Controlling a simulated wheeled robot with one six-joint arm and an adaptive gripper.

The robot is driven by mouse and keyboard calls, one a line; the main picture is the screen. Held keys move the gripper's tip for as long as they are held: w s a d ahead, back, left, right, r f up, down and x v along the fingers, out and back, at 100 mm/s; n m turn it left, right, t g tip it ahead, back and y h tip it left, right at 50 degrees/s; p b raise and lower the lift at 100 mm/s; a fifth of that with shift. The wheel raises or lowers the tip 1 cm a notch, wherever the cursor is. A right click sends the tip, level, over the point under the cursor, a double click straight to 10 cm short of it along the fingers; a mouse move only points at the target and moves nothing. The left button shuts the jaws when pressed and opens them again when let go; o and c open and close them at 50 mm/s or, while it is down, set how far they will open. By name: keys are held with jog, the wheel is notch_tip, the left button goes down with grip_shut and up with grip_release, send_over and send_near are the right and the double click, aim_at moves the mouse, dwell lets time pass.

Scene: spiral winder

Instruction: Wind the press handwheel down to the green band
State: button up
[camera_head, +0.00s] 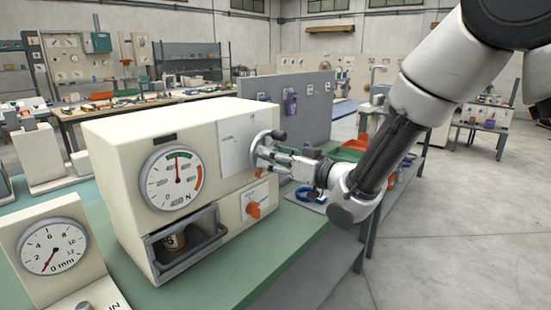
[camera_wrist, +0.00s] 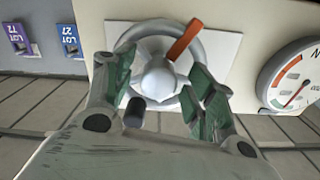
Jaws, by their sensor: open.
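The press (camera_head: 120,140) is a cream box on a green bench. Its round handwheel (camera_head: 257,152) is on the right-hand face; the wrist view shows its silver rim, pale hub (camera_wrist: 158,82), orange bar (camera_wrist: 185,40) and dark knob (camera_wrist: 134,112). The force gauge (camera_head: 172,178) on the front has a green band (camera_head: 179,155) at the top and an orange band at right. Its red needle points nearly straight up, at the green band. My gripper (camera_head: 272,153) is at the wheel, its green-padded fingers open on either side of the hub. Contact cannot be told.
The press's lower opening holds a small brown cylinder (camera_head: 173,241). A separate mm dial (camera_head: 53,246) stands at front left. A grey panel (camera_head: 300,105) with purple tags stands behind. Open floor lies to the right.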

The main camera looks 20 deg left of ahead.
jog(key=v, duration=0.7)
jog(key=shift+d, duration=0.2)
jog(key=shift+s, duration=0.1)
